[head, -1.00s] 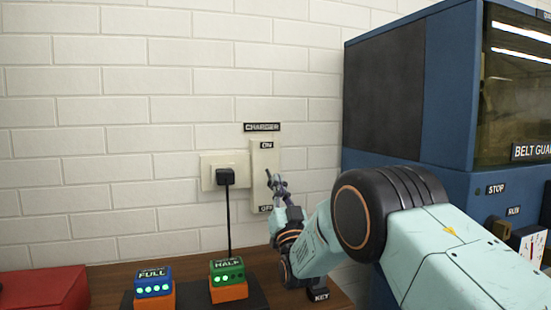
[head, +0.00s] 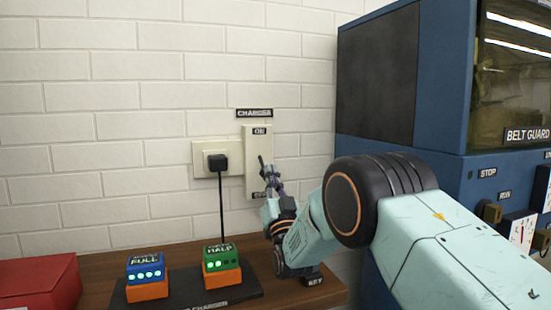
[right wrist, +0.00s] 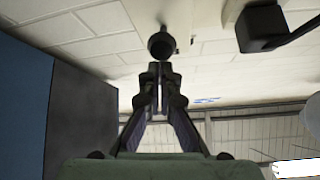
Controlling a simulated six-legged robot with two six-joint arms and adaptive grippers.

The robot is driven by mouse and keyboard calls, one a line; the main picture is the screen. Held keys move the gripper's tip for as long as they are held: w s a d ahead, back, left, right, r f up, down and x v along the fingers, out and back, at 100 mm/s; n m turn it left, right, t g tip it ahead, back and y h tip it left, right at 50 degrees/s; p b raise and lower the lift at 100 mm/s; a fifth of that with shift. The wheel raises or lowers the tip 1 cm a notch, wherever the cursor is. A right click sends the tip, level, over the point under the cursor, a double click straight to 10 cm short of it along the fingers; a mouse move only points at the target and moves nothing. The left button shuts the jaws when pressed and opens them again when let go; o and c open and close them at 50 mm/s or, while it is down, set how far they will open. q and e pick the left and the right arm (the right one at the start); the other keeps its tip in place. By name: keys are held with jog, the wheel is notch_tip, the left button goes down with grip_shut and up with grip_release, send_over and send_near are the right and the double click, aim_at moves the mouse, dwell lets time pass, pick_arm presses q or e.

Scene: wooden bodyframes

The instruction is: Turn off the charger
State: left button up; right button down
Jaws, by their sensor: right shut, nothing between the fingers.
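The charger switch (head: 256,150) is a pale box on the brick wall under a CHARGER sign (head: 254,113). ON is at its top and a partly hidden OFF label at its bottom. A dark lever (head: 262,161) stands out near mid-height, between the labels. My right gripper (head: 268,170) is shut and empty, right in front of the lever and the box's lower half. In the right wrist view the lever's round dark knob (right wrist: 161,45) sits just beyond my closed fingertips (right wrist: 158,70); I cannot tell whether they touch. My left gripper is not in view.
A black plug (head: 217,162) with a hanging cord is left of the switch. Below, a dark tray (head: 190,302) holds batteries marked FULL (head: 146,268) and HALF (head: 221,256). A red box (head: 40,284) is at left, a blue machine (head: 375,80) at right.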

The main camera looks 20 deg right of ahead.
jog(key=s+f, duration=0.3)
jog(key=s, duration=1.2)
jog(key=shift+s+a, duration=0.3)
jog(key=shift+a, duration=0.1)
